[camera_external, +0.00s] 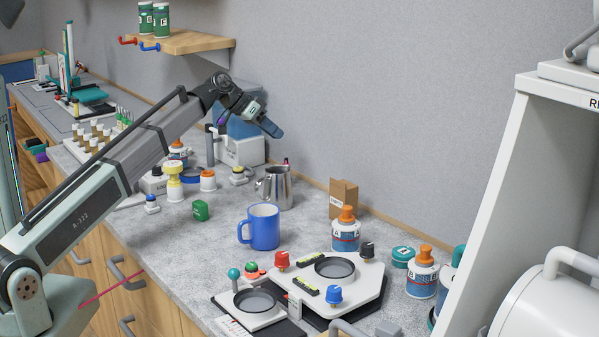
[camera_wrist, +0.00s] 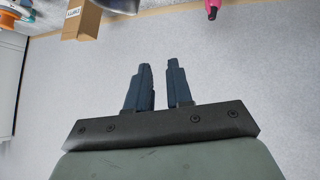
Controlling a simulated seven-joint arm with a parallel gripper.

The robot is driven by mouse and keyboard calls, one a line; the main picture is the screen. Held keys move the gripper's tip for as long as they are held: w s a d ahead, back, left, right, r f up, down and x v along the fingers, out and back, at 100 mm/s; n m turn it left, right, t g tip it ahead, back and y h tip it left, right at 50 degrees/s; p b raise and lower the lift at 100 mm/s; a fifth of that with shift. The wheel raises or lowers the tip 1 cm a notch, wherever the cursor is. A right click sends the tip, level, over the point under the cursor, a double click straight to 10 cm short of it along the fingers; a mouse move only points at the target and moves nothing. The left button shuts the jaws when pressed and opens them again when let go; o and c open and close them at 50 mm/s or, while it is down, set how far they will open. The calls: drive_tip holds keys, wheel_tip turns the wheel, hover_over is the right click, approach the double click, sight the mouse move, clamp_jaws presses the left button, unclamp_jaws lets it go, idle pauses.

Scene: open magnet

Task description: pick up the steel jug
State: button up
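The steel jug (camera_external: 278,188) stands upright on the grey counter behind the blue mug (camera_external: 264,228), its handle toward the left. Only a sliver of what looks like its shiny surface shows at the top edge of the wrist view (camera_wrist: 120,4). My gripper (camera_external: 270,127) is above the jug and a little to its left, pointing right toward the wall. In the wrist view my gripper's two dark blue fingers (camera_wrist: 158,68) stand apart with nothing between them.
A small cardboard box (camera_external: 343,198) stands right of the jug by the wall. An orange-capped bottle (camera_external: 346,232) and a white panel with knobs (camera_external: 355,291) are nearer. Left are an orange-topped jar (camera_external: 208,181) and a green block (camera_external: 201,210). A wooden shelf (camera_external: 185,41) is above.

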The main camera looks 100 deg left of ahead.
drive_tip(key=s+a+m, duration=0.1)
drive_tip(key=s+a, duration=0.1)
drive_tip(key=s, duration=0.4)
drive_tip(key=m+t+h, duration=0.2)
drive_tip(key=m+h, duration=0.3)
drive_tip(key=m, duration=1.1)
approach(255, 193)
drive_tip(key=w+f, duration=0.1)
drive_tip(key=f, duration=0.1)
drive_tip(key=w+f, duration=0.1)
drive_tip(key=w, duration=0.1)
drive_tip(key=shift+w+a+f, duration=0.1)
drive_tip(key=shift+a+f, duration=0.05)
drive_tip(key=shift+f, duration=0.2)
drive_tip(key=shift+r+x, duration=0.15)
drive_tip(key=shift+x, duration=1.2)
drive_tip(key=shift+r+x, duration=0.2)
drive_tip(key=shift+x, duration=1.15)
drive_tip(key=shift+w, duration=0.1)
drive_tip(key=shift+c, duration=0.3)
clamp_jaws()
